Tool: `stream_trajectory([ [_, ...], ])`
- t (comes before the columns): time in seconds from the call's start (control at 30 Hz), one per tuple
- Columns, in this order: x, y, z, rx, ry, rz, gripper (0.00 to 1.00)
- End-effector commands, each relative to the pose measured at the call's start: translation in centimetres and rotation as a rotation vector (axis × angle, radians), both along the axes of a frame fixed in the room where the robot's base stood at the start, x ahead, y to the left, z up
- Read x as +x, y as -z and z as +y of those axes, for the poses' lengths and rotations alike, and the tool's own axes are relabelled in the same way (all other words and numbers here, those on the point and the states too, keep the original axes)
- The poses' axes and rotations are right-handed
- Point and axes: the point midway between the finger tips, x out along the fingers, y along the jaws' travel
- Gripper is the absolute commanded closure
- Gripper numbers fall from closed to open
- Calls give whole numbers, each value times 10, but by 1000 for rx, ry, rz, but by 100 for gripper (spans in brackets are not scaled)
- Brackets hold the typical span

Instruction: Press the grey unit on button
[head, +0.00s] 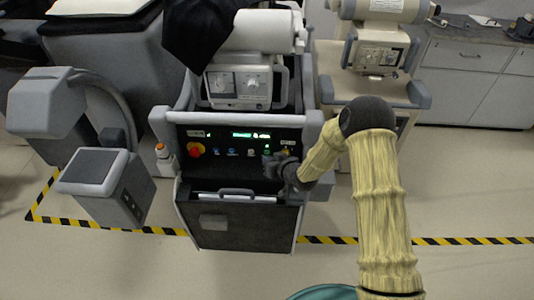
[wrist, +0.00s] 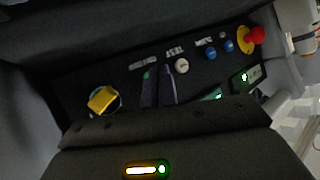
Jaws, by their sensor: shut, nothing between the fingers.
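The grey unit (head: 250,200) is a cart with a black control panel in the middle of the head view. A small green button or lamp (head: 267,149) shows on the right half of its panel. My gripper (head: 270,160) is shut and empty, right in front of the panel, just below that green spot. In the wrist view the panel is turned over, and my narrow dark fingers (wrist: 158,84) are close to it. A green spot (wrist: 147,74) shows at one fingertip, under a blurred label. I cannot tell whether they touch.
The panel also carries a red stop button (head: 194,150), blue buttons (wrist: 211,53), a white button (wrist: 181,65), a yellow knob (wrist: 103,100) and a lit green display (head: 251,135). A beige cart (head: 420,95) stands close on the right, a grey machine (head: 88,172) on the left.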

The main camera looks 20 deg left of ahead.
Motion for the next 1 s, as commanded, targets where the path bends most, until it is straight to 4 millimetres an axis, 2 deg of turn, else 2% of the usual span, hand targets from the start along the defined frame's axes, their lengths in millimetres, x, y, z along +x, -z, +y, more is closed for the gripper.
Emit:
stream_trajectory([
  [0.43,-6,0,-1,-1,-2,0,100],
  [1.0,-49,0,-11,-1,-2,0,100],
])
